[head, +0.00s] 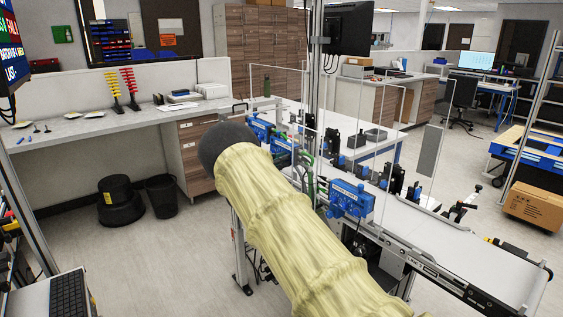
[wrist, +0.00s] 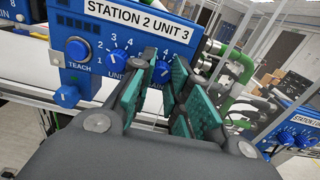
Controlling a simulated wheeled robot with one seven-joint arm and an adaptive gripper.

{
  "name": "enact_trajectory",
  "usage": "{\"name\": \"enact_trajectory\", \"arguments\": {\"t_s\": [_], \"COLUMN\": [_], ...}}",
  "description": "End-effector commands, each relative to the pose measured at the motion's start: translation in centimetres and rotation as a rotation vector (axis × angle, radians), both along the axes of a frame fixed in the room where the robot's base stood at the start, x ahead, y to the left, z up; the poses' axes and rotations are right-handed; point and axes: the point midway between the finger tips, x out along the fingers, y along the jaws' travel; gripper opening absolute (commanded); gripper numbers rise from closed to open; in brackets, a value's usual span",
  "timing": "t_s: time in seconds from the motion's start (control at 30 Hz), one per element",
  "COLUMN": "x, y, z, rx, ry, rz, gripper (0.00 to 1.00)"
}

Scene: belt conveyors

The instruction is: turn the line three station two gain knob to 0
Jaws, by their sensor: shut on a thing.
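A blue control box (wrist: 95,22) with the label "STATION 2 UNIT 3" fills the upper left of the wrist view. My gripper (wrist: 161,76), with teal finger pads, is shut on that right-hand knob. The fingers hide its lettering and most of its scale, so I cannot read its setting. In the head view my sleeved arm hides the gripper and the knob.
Another blue box (wrist: 300,122) with knobs stands at the right in the wrist view, beyond green pipes (wrist: 240,68). In the head view, a blue box (head: 351,199) stands beside the conveyor (head: 450,240), with clear panels around it. Open floor lies at the left.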

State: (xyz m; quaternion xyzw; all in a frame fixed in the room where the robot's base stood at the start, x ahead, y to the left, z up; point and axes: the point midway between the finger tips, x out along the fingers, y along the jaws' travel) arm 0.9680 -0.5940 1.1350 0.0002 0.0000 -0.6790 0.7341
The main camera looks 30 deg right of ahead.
Motion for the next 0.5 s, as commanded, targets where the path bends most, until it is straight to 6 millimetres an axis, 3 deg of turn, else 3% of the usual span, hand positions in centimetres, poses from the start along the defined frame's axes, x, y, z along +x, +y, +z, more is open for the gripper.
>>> {"name": "enact_trajectory", "arguments": {"t_s": [0.5], "x": [-0.02], "y": [-0.01], "z": [-0.56], "rx": [-0.009], "ry": [0.146], "rz": [0.0], "gripper": [0.0]}}
